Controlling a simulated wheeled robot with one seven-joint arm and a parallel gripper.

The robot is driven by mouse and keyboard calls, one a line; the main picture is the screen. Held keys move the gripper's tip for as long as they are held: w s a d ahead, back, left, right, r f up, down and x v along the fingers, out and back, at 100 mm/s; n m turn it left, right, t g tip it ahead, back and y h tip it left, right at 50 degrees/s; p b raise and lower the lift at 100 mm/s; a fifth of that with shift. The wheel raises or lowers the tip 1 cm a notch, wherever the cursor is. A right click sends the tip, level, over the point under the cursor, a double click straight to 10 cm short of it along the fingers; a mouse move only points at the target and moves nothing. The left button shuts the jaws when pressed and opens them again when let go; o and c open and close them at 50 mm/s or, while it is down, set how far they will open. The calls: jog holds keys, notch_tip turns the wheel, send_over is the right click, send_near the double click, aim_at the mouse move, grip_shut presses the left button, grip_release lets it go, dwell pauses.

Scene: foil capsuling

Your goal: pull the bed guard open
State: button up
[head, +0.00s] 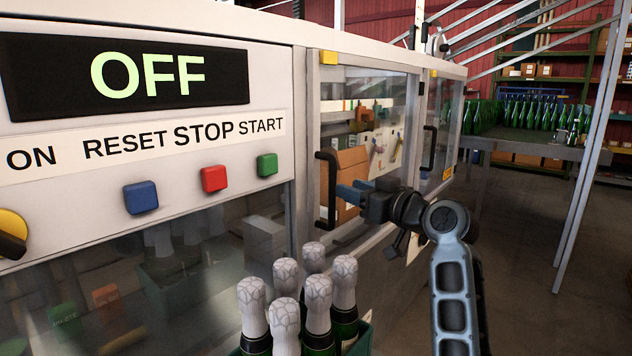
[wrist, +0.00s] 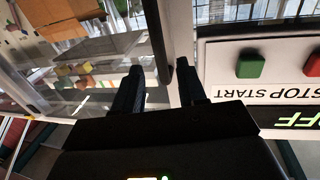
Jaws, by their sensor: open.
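The bed guard (head: 362,95) is a clear panel in a grey frame, right of the button panel in the head view, and it looks shut. Its upright black bar handle (head: 332,207) is on the guard's left side. The handle also shows as a dark bar in the wrist view (wrist: 157,35). Whether a finger touches the handle I cannot tell.
The display (head: 125,75) reads OFF above blue, red and green buttons (head: 267,164). Several foil-topped bottles (head: 318,300) stand in a green crate below my gripper. A second guarded door (head: 440,120) is further right. Open floor (head: 530,240) lies right of the machine.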

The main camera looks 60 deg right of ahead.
aim_at(335, 183)
jog(key=p+x, duration=0.1)
jog(key=x, duration=0.6)
jog(key=shift+f, duration=0.1)
grip_shut()
dwell(0.5)
